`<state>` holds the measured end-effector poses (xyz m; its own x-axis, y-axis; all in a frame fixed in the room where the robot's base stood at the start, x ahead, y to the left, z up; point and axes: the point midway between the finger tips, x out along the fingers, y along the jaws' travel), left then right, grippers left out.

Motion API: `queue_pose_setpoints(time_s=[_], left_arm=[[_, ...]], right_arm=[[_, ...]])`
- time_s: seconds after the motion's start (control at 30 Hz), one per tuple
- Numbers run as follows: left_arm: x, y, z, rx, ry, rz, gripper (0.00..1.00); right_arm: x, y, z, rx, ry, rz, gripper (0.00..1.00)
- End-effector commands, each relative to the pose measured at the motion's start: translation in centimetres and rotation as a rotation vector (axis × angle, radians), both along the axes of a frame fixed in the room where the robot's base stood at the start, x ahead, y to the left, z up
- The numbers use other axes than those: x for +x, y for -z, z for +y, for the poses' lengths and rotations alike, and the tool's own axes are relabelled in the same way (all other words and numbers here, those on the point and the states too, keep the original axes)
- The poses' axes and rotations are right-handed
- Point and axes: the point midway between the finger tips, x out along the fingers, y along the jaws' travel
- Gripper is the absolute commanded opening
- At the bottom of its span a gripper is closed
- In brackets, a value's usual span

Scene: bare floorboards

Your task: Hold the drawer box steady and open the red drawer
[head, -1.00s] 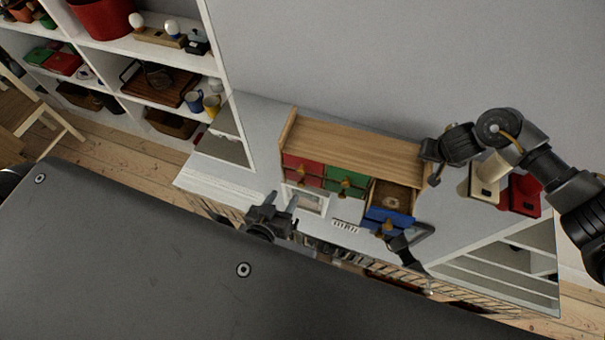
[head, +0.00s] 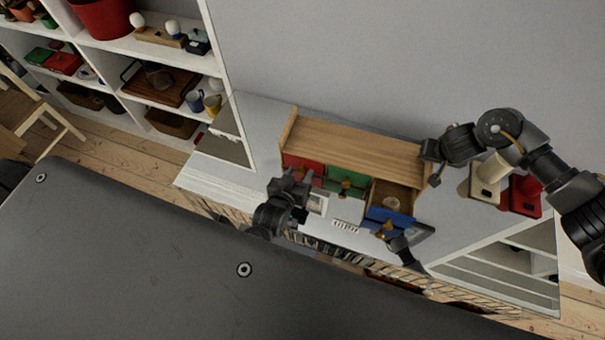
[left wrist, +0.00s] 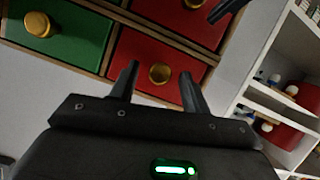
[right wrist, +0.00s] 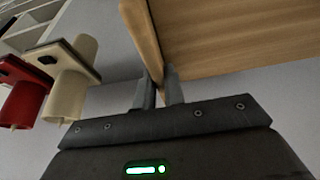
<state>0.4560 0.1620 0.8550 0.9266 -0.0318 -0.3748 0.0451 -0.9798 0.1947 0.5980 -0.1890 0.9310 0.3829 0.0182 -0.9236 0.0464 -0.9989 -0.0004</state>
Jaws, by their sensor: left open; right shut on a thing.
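The wooden drawer box (head: 350,152) stands on a grey-white surface against the wall. Its front has red, green and blue drawers; the blue drawer (head: 390,218) is pulled out. My left gripper (head: 291,178) is open in front of the red drawer (head: 305,164), partly hiding it. In the left wrist view, the red drawer (left wrist: 140,52) has a round brass knob (left wrist: 160,73) that appears between the open fingertips; contact cannot be told. My right gripper (head: 432,165) is shut on the box's side panel (right wrist: 143,35) at its edge.
A cream object (head: 487,180) and a red one (head: 524,196) stand right of the box. A green drawer (left wrist: 60,32) adjoins the red one. A white shelf (head: 150,50) with pots and mugs stands at left. A small framed thing (head: 317,204) lies before the box.

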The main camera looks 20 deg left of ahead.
Motion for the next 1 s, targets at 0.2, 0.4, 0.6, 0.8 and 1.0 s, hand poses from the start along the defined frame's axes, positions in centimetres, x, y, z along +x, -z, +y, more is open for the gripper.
queue_pose_setpoints(time_s=[0.2, 0.4, 0.6, 0.8, 1.0], left_arm=[[0.0, 0.0, 0.0, 0.000, 0.000, 0.000, 0.34], [0.0, 0.0, 0.0, 0.000, 0.000, 0.000, 0.08], [-0.1, 0.0, 0.0, 0.000, 0.000, 0.000, 0.00], [-2.7, 0.2, -0.1, 0.000, 0.001, 0.005, 0.00], [-7.0, 0.2, -0.3, 0.001, 0.000, 0.005, 0.00]], right_arm=[[0.0, 0.0, 0.1, 0.002, -0.001, -0.001, 0.00], [0.0, 0.0, 0.1, 0.002, -0.001, -0.001, 0.00], [0.0, 0.0, 0.1, 0.002, 0.000, -0.001, 0.00], [0.0, 0.0, 0.1, 0.002, 0.001, -0.001, 0.00], [0.0, 0.0, 0.0, 0.001, 0.003, -0.001, 0.00]])
